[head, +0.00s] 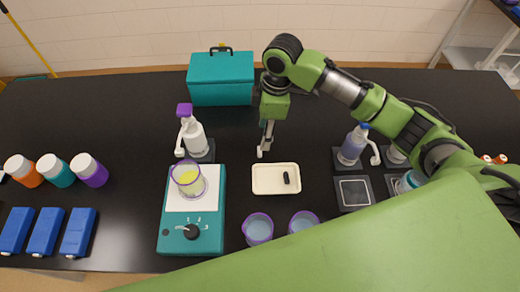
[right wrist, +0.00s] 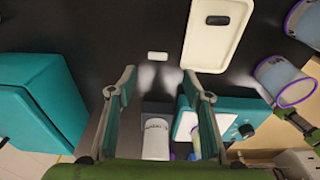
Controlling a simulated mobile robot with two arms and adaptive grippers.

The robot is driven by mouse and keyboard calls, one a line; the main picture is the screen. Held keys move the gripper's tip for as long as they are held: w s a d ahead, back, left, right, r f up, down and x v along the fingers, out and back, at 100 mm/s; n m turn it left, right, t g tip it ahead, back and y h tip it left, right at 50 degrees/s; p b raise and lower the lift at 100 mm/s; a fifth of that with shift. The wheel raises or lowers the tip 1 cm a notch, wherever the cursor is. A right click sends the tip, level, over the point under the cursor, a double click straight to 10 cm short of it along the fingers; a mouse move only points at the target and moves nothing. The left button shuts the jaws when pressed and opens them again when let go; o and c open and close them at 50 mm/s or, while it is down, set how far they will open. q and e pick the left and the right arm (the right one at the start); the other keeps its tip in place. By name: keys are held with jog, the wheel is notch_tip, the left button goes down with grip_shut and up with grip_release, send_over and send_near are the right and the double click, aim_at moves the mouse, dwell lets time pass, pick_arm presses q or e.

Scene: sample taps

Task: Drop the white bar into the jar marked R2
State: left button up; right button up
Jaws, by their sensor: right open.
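A small white bar (right wrist: 158,56) lies on the black table in the right wrist view, just beyond and between the fingertips of my right gripper (right wrist: 159,74). In the head view my right gripper (head: 266,138) points down behind the cream tray, and the white bar (head: 260,154) shows small beside its fingertips. The gripper is open, with nothing between its fingers. Two purple-rimmed jars with bluish contents, one at left (head: 258,229) and one at right (head: 303,222), stand at the front; I cannot read any R2 marking. My left gripper is not in view.
The cream tray (head: 262,191) holds a black bar (head: 286,178). A teal stirrer (head: 208,233) carries a beaker of yellow liquid (head: 188,181). A white bottle (head: 194,137), teal box (head: 221,78) and blue-filled bottle (head: 353,145) stand around. My green arm hides the front right.

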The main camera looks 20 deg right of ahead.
aim_at(260, 151)
notch_tip(260, 151, down, 3)
jog(key=shift+a+f, duration=0.1)
jog(key=shift+w+a+f+p, duration=0.15)
jog(key=shift+f+p, duration=0.4)
jog(key=f, duration=0.2)
jog(key=f+p, duration=0.1)
jog(key=shift+w+a+f, duration=0.2)
jog(key=shift+a, duration=0.1)
jog(key=shift+f, duration=0.4)
jog(key=c, duration=0.9)
